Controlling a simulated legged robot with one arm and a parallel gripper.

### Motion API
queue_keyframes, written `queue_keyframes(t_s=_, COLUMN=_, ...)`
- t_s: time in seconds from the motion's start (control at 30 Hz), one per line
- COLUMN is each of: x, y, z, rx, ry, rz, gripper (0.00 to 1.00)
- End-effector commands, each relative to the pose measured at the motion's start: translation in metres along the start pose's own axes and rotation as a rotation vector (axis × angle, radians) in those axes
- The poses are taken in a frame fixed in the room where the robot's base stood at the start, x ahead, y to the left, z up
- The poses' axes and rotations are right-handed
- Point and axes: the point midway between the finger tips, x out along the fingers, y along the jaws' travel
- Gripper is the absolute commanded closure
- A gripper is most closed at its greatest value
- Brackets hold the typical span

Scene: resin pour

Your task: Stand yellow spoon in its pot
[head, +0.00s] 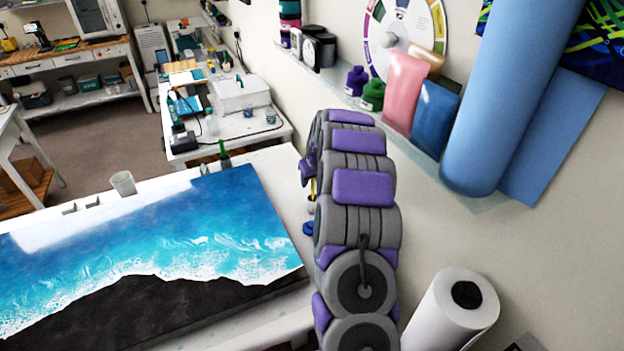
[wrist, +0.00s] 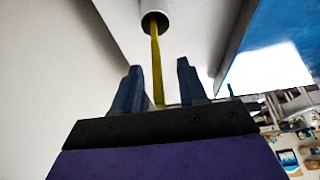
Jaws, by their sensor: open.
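The yellow spoon (wrist: 155,62) shows in the wrist view as a thin yellow handle. Its far end meets the dark round mouth of a small pot (wrist: 154,22), apparently inside it. The near end runs down between the two dark fingers of my gripper (wrist: 159,68). The fingers are apart, with clear space on both sides of the handle. In the head view a short strip of the yellow spoon (head: 313,188) shows at the left edge of my arm. My arm hides most of the spoon, the pot and my gripper there.
A blue-and-white wave resin panel (head: 180,235) covers much of the white table. A clear cup (head: 123,183) stands at its back edge. A paper towel roll (head: 455,308) is right of my arm. A wall shelf holds bottles and pouches (head: 405,92).

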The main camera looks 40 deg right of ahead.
Motion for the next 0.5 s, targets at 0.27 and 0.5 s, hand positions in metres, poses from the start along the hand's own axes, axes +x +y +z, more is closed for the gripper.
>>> queue_keyframes(t_s=0.27, x=-0.004, y=0.001, z=-0.001, rx=0.000, ry=0.001, rz=0.000, gripper=0.58)
queue_keyframes(t_s=0.5, x=-0.043, y=0.001, z=-0.002, rx=0.002, ry=0.004, rz=0.000, gripper=0.58)
